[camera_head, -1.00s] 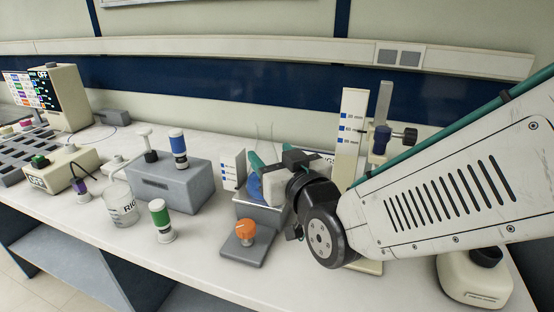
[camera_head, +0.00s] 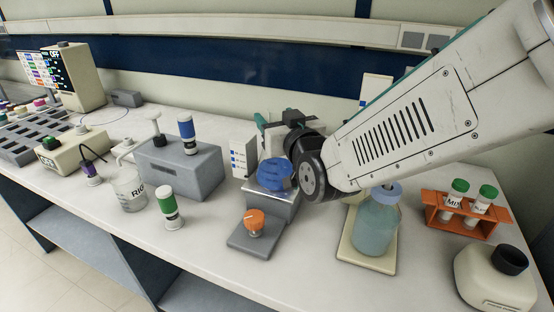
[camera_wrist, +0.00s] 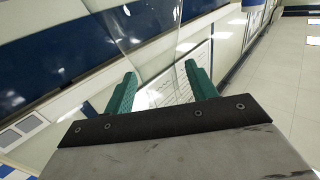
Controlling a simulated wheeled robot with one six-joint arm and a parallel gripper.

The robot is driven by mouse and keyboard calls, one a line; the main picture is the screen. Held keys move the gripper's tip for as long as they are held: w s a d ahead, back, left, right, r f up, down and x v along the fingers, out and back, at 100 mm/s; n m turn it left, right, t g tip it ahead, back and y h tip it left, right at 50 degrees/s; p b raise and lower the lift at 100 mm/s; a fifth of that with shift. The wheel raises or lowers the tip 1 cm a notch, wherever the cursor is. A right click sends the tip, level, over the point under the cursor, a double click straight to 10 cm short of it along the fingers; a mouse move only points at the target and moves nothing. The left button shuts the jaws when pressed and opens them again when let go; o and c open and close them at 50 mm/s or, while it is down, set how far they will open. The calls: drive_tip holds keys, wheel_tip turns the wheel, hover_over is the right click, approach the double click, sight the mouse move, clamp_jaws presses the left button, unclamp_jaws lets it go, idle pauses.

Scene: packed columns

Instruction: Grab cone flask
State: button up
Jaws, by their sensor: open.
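The cone flask shows mainly as its blue contents (camera_head: 274,176), on a grey block (camera_head: 270,203) in the middle of the bench. Its clear glass above is hard to see and partly covered by my gripper. My gripper (camera_head: 262,122) is at the flask's upper part, beside my dark wrist joint. In the wrist view, the two green fingers of my gripper (camera_wrist: 160,82) stand apart. Faint clear glass (camera_wrist: 130,35) shows beyond and between them. I cannot tell whether the fingers touch it.
An orange knob (camera_head: 253,220) sits in front of the grey block. A teal bottle (camera_head: 376,228) stands to the right, beside an orange tube rack (camera_head: 463,218). A grey box (camera_head: 180,168) and a clear beaker (camera_head: 130,192) are to the left.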

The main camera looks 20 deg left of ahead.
clamp_jaws()
drive_tip(key=shift+r, duration=0.15)
